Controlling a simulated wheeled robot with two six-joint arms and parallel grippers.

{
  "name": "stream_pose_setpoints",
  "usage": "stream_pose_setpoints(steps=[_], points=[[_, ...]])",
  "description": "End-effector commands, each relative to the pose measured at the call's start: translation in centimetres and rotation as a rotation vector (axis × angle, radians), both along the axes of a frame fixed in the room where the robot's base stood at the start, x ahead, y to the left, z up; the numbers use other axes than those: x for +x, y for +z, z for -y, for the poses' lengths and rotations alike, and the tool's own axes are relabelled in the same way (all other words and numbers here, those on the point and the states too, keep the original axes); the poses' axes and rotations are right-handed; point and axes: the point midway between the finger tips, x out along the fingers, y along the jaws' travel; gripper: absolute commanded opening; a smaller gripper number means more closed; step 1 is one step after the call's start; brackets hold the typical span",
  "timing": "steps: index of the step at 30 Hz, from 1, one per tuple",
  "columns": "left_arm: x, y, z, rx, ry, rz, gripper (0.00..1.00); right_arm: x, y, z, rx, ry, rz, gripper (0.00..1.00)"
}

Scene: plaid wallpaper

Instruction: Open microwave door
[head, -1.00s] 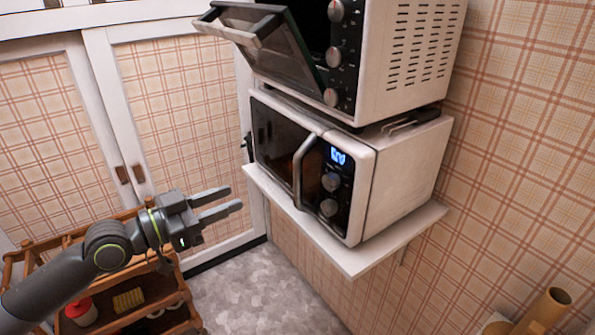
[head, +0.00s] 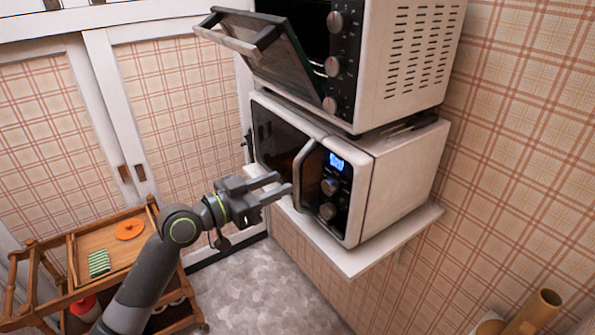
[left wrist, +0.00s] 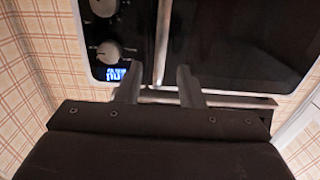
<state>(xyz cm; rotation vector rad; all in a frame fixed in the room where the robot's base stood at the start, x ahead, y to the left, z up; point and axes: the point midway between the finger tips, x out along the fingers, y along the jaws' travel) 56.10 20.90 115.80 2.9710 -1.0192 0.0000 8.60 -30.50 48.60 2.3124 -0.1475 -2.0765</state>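The white microwave (head: 402,178) stands on a wall shelf with its dark-glass door (head: 280,138) shut. Its curved upright handle (head: 302,172) is beside the panel with a blue display and knobs. My left gripper (head: 285,183) is open, its fingertips just left of the handle. In the left wrist view the picture is turned over, and the handle (left wrist: 163,40) lines up with the gap between the open fingers (left wrist: 158,82). No contact with the handle can be made out. My right gripper is in neither view.
A toaster oven (head: 415,60) sits on top of the microwave, its door (head: 270,50) hanging open above the handle. The white shelf (head: 350,262) juts out below. A wooden cart (head: 110,262) stands at lower left. Grey floor (head: 260,290) is clear.

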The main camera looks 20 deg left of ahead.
Motion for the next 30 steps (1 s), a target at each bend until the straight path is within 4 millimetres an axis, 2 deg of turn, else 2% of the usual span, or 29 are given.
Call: stream_pose_setpoints(steps=[3, 12, 24, 30], points=[[1.5, 0.3, 1.2, -0.006, 0.000, -0.001, 0.35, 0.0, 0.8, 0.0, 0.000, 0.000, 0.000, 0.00], [4.3, 0.1, 3.3, -0.002, 0.001, -0.001, 0.35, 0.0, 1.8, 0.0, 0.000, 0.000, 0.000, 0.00], [4.7, 0.0, 3.7, 0.000, 0.000, 0.000, 0.35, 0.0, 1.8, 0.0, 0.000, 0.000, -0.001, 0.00], [4.7, 0.0, 3.7, 0.000, 0.001, 0.000, 0.10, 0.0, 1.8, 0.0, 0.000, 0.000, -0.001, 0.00]])
